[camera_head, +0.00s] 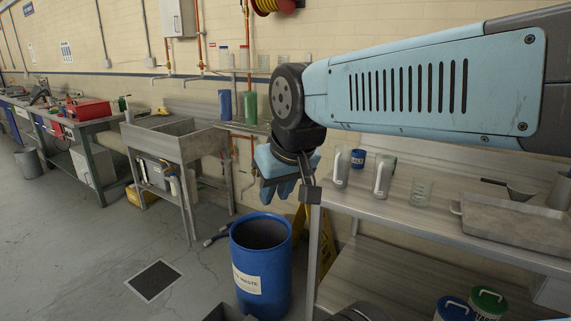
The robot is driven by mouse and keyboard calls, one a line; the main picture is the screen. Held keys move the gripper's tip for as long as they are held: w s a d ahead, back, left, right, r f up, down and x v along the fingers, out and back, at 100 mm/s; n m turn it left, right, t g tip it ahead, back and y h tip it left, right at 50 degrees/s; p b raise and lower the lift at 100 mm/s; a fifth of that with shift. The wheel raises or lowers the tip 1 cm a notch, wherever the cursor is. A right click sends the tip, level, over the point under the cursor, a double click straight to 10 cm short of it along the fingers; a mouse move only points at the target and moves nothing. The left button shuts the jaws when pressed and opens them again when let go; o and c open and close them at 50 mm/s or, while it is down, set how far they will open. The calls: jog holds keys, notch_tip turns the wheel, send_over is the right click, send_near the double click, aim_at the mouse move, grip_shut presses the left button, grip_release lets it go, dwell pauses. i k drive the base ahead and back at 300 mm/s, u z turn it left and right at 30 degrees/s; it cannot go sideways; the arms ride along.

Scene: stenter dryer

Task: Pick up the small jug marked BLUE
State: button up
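My gripper (280,190) hangs below my light-blue arm, at the left end of a steel bench (430,214) and above a blue waste drum. Its fingers point down; the gap between them is not clear, and I see nothing held. Two tall greyish jugs with handles stand on the bench to its right, one jug (341,170) nearer the end and another jug (382,178) beside it. A small blue container (357,158) with a pale label stands behind them. No marking reading BLUE is legible on any of these.
The blue waste drum (262,262) stands open on the floor. A clear beaker (421,192) and a grey tray (505,222) are farther right on the bench. A sink (175,140) stands left.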

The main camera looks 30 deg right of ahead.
aim_at(343, 152)
jog(key=u, duration=0.05)
jog(key=i, duration=0.9)
jog(key=z, duration=0.45)
